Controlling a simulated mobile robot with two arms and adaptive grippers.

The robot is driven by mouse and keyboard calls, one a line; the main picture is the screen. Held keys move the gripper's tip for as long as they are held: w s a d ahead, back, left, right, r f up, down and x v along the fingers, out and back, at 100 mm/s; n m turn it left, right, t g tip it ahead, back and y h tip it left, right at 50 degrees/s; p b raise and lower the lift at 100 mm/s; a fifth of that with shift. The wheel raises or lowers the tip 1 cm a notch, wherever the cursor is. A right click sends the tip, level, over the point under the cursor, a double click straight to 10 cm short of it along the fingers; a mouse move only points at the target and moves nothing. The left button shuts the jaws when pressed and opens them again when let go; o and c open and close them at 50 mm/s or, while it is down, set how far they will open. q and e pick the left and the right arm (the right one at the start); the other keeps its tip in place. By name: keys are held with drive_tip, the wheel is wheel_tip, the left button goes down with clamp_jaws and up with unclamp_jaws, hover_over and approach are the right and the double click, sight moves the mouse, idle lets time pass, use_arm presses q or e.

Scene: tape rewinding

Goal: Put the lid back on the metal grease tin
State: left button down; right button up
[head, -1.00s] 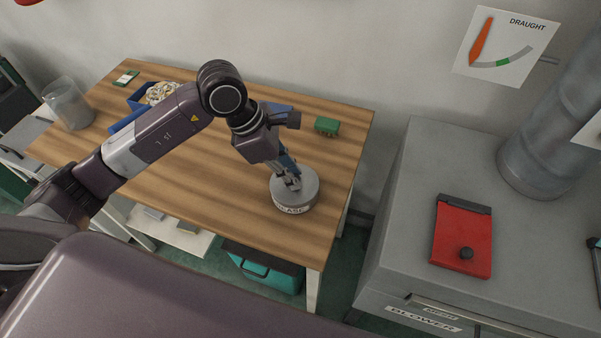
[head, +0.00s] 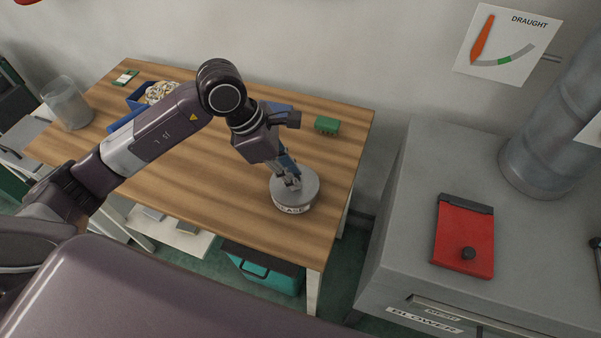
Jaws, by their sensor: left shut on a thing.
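The round metal grease tin (head: 294,209) stands on the wooden table near its front right corner, with a white label band on its side. The grey lid (head: 307,187) is over the tin's top, roughly level and lined up with it. I cannot tell whether it is fully seated or slightly raised. My left gripper (head: 293,183) reaches down from the upper left and is shut on the lid near its middle. The fingers hide part of the lid. My right gripper is not in view.
A green block (head: 327,125) lies on the table behind the tin. A blue bin (head: 137,98) with tangled contents and a clear jar (head: 68,103) stand at the left. A grey cabinet (head: 412,215) with a red panel (head: 463,236) stands at the right, past a gap.

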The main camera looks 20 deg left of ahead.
use_arm(q)
drive_tip(key=shift+b, duration=0.35)
idle(0.3)
idle(0.4)
drive_tip(key=c, duration=1.2)
unclamp_jaws()
drive_tip(key=shift+r+p, duration=1.85)
drive_tip(key=shift+r, duration=1.7)
drive_tip(key=shift+c, duration=0.8)
clamp_jaws()
